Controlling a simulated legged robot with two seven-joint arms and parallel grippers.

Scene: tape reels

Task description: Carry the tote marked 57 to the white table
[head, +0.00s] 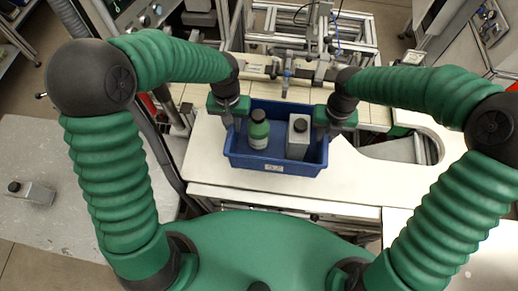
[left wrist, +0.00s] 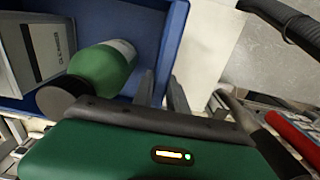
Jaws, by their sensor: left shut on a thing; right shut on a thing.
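The blue tote (head: 250,163) is over the cream-white worktop (head: 222,178) in the head view. I cannot tell whether it touches the surface. A small label is on its near wall; its number is too small to read. In it stand a green bottle (head: 258,131) and a grey canister (head: 298,138), both with dark caps. My left gripper (head: 231,117) is shut on the tote's left wall; the left wrist view shows its fingers (left wrist: 162,92) at the blue wall (left wrist: 174,40). My right gripper (head: 324,122) is shut on the right wall.
A grey table (head: 95,185) with another grey canister (head: 34,194) stands at the left. A metal frame fixture (head: 310,40) stands behind the tote. The worktop has a curved cutout (head: 395,150) at right. Bare worktop shows right of the tote.

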